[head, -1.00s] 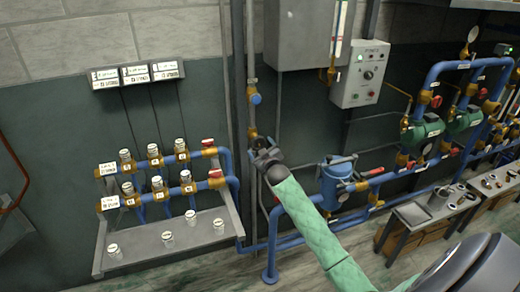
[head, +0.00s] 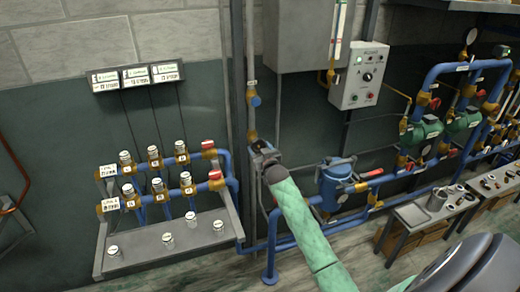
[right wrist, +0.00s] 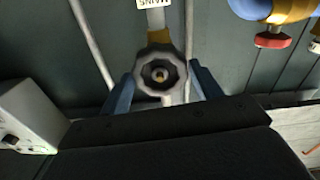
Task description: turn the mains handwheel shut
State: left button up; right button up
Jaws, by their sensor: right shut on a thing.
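My left gripper is not in view.
A manifold rack (head: 160,235) with white-capped valves and red knobs stands close to the left. The blue filter housing (head: 335,182) and a grey control box (head: 360,75) are to the right. A bench (head: 425,215) with fittings stands farther right.

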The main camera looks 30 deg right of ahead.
jog(key=shift+a+m+p, duration=0.1)
jog(key=shift+m+p, duration=0.25)
jog(key=shift+m, duration=0.45)
jog(key=shift+m+p, duration=0.35)
jog(key=shift+m, duration=0.85)
jog(key=shift+f+m, duration=0.1)
jog(key=shift+m, duration=0.3)
jog(key=m+p, duration=0.1)
jog(key=m, duration=0.1)
jog(key=shift+m, duration=1.4)
